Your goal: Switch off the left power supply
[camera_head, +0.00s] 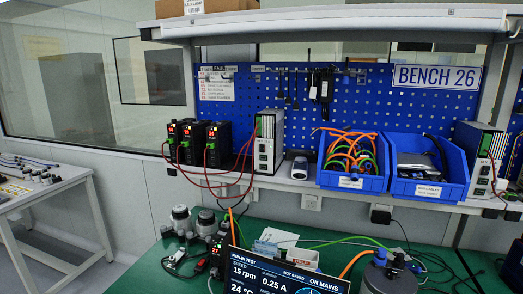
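Two similar grey boxes with dark sides, which look like power supplies, stand on the bench shelf. The left one (266,145) is left of the blue bins, upright, with small dark fittings low on its front. Red and dark cables run near its lower front. The right one (484,155) is right of the bins. Their switches are too small to make out. Left of the left box are black units (190,142) with small red lit displays and cables from their fronts. My gripper is not in view.
Blue bins (352,183) of orange and green cables and other parts fill the shelf's middle. On the green bench (110,284) below are metal cylinders (192,222), cables and a lit screen (285,276) at the front. A side table (45,200) stands left.

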